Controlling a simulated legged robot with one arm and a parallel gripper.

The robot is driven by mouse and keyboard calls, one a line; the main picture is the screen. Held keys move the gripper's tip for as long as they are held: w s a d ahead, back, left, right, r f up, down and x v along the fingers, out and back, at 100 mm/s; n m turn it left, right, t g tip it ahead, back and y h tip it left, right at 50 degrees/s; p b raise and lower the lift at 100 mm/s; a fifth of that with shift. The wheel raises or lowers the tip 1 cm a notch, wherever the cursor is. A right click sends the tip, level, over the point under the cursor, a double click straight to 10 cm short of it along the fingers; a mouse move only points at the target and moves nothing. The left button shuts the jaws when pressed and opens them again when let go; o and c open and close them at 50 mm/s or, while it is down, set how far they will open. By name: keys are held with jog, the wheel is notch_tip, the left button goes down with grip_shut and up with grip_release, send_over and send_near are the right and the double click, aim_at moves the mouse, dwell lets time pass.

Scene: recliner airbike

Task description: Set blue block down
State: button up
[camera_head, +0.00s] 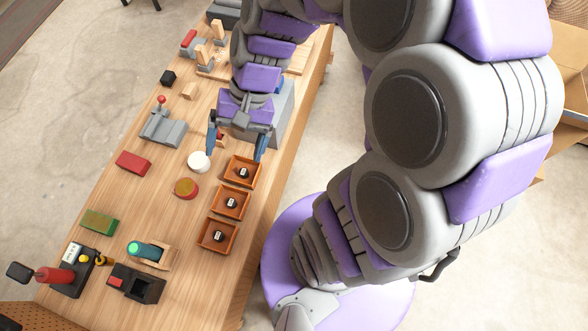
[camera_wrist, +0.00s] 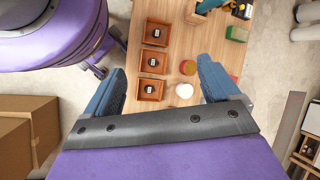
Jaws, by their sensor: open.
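My gripper (camera_head: 236,153) is open, with its two blue fingers spread wide above the wooden workbench, beside the rearmost orange tray. In the wrist view my gripper (camera_wrist: 161,66) has nothing between its fingers. I cannot make out a blue block in either view; it may be hidden behind my arm or gripper. Three orange trays stand in a row along the bench's right side: a rear tray (camera_head: 257,175), a middle tray (camera_head: 246,207) and a front tray (camera_head: 234,244). Each holds a small dark piece with a white label.
A white round piece (camera_head: 199,162) and a red-yellow disc (camera_head: 186,188) lie left of the trays. A red block (camera_head: 133,162), a green block (camera_head: 99,221) and a grey lever device (camera_head: 163,129) stand farther left. Bare wood lies between them. A grey box (camera_head: 285,108) is behind my gripper.

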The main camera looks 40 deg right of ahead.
jog(key=s+d+r+n+h, duration=0.1)
jog(key=s+d+n+h, duration=0.1)
jog(key=s, duration=0.4)
jog(key=s+d+n+h, duration=0.3)
jog(key=s+h, duration=0.1)
jog(key=s, duration=0.2)
jog(key=shift+s+d+r+n, duration=0.15)
jog(key=shift+s+r+n, duration=0.05)
jog(key=shift+r+n, duration=0.2)
jog(key=shift+f+b, duration=0.7)
jog(key=shift+b, duration=0.05)
